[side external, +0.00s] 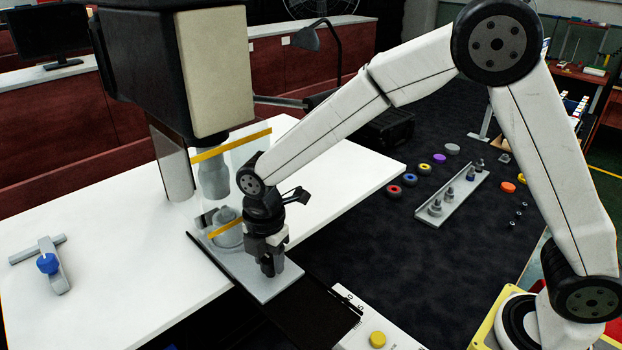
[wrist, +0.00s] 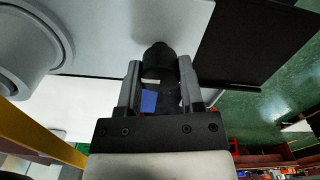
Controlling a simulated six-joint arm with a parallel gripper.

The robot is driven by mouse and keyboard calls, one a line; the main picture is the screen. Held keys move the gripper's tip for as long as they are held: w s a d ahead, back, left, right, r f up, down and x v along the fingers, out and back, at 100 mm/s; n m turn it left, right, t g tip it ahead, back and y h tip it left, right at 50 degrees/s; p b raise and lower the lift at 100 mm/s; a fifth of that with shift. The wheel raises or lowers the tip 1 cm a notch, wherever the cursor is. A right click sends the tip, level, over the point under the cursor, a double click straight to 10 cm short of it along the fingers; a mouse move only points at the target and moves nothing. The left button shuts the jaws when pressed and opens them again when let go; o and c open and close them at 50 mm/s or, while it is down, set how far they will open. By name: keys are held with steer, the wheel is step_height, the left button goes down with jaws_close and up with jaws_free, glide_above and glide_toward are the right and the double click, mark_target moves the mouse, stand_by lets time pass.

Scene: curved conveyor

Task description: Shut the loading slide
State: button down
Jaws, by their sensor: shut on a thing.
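The loading slide is a light grey plate (side external: 277,287) that runs out from under the machine (side external: 165,70), toward the front right. My gripper (side external: 271,265) points down over its outer part. In the wrist view, a round black knob (wrist: 159,56) stands on the pale plate (wrist: 110,45), and my gripper (wrist: 160,85) is shut on it. The fingers hide most of the knob in the side view. A round grey fixture (side external: 228,232) sits further in on the slide, beneath the machine's grey spindle (side external: 213,178); part of a round fixture shows at upper left in the wrist view.
Clear guards with yellow edges (side external: 230,146) flank the spindle close to my wrist. A black plate (side external: 318,308) lies beyond the slide's outer end. A blue-knobbed clamp (side external: 48,264) lies on the white table (side external: 110,270). A tray of parts (side external: 450,200) stands at right.

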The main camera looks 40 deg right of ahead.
steer(key=shift+c, duration=1.1)
jaws_free()
steer(key=shift+r, duration=0.1)
steer(key=shift+r, duration=3.85)
